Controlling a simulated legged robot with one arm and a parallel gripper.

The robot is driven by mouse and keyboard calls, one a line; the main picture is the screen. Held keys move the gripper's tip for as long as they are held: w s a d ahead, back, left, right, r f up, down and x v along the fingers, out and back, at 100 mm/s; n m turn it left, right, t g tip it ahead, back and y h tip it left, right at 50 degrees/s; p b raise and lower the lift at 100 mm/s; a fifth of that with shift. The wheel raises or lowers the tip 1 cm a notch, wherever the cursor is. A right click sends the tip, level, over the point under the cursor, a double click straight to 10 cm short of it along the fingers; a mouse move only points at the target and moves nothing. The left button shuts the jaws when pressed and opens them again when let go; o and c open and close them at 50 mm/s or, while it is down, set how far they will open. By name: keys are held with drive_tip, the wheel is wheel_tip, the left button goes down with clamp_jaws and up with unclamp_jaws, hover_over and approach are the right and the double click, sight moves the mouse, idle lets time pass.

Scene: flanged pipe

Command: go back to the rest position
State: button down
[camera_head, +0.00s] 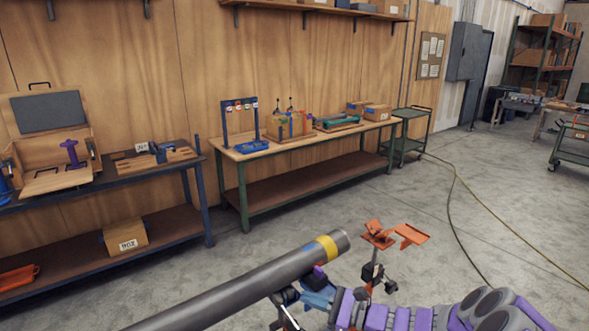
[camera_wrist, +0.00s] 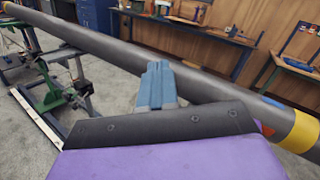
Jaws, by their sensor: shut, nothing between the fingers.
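A long grey pipe (camera_head: 245,290) with a yellow band (camera_head: 327,247) near its open end runs from the bottom of the head view up to the right. In the wrist view the pipe (camera_wrist: 120,52) crosses from upper left to lower right, its yellow band (camera_wrist: 301,132) at the right edge. My gripper (camera_head: 318,297) is just beside the pipe in the head view, with my purple arm coming from the lower right. In the wrist view its blue fingers (camera_wrist: 157,85) are together and empty, in front of the pipe. I cannot tell whether they touch it.
An orange-topped stand (camera_head: 378,236) stands just right of the pipe's end. A green stand (camera_wrist: 52,90) is under the pipe's far part in the wrist view. A green-framed workbench (camera_head: 240,155) and a dark bench (camera_head: 120,180) line the wall. A yellow hose (camera_head: 452,205) crosses open floor at right.

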drive_tip(key=s+a+r+n+g+h, duration=0.1)
drive_tip(key=s+a+r+n+g, duration=0.3)
drive_tip(key=s, duration=0.2)
drive_tip(key=s+a+r+n+g, duration=0.3)
drive_tip(key=s+a+n+g, duration=0.1)
drive_tip(key=s, duration=0.2)
drive_tip(key=s+n+g+h, duration=0.3)
drive_tip(key=s+n+h, duration=0.25)
drive_tip(key=s, duration=0.65)
drive_tip(key=s+d+n+t+h, duration=0.2)
drive_tip(key=s+d+n+h, duration=0.3)
drive_tip(key=s+d+h, duration=0.5)
drive_tip(key=shift+s+d+f+h, duration=0.25)
drive_tip(key=shift+s+d+h, duration=0.1)
drive_tip(key=shift+s+d, duration=2.85)
drive_tip(key=shift+w+d, duration=0.4)
drive_tip(key=shift+w, duration=0.1)
